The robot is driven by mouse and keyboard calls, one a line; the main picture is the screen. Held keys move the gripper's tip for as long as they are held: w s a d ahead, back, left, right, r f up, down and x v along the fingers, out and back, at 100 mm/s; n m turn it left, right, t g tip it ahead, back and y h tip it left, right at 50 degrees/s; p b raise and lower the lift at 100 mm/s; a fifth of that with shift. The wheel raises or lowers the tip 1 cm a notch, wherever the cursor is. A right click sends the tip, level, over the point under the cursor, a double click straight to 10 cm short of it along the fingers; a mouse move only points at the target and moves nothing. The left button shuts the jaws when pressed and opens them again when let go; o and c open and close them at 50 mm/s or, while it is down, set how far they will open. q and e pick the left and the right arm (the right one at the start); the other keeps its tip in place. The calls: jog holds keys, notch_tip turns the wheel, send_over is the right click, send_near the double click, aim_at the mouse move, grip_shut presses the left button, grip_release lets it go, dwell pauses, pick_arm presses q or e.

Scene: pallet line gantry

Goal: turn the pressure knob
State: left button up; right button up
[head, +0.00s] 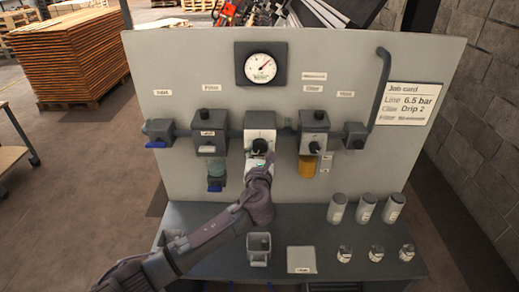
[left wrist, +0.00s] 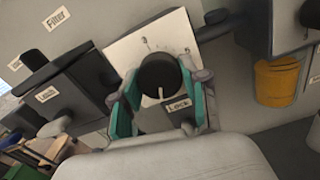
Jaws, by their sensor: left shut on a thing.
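The black pressure knob (left wrist: 160,76) sits on a white plate (left wrist: 130,45) in the left wrist view, with a pale mark at its lower edge and a "Lock" label below it. My left gripper (left wrist: 161,92) has its teal-lined fingers on both sides of the knob and is shut on it. In the head view the left gripper (head: 260,160) reaches up to the panel's middle unit, and the knob (head: 259,146) is partly hidden. A round gauge (head: 261,68) above has its needle pointing up and right. My right gripper is not in view.
The job card (head: 406,103) reads "6.5 bar". Filter units with a clear bowl (head: 216,171) and an amber bowl (head: 308,166) flank the knob. Several grey canisters (head: 366,209) and clear cups stand on the bench's right. A small grey holder (head: 259,248) stands in front.

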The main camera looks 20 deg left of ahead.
pick_arm(q)
jog(key=shift+n, duration=0.3)
jog(key=shift+f+n+b, duration=0.1)
jog(key=shift+n+b, duration=0.3)
jog(key=shift+n, duration=0.2)
jog(key=n+b, duration=0.2)
jog(key=n, duration=0.3)
jog(key=n+b, duration=0.2)
jog(key=n, duration=0.2)
jog(key=shift+n, duration=0.3)
jog(key=shift+n+b, duration=1.15)
jog(key=shift+n, duration=1.05)
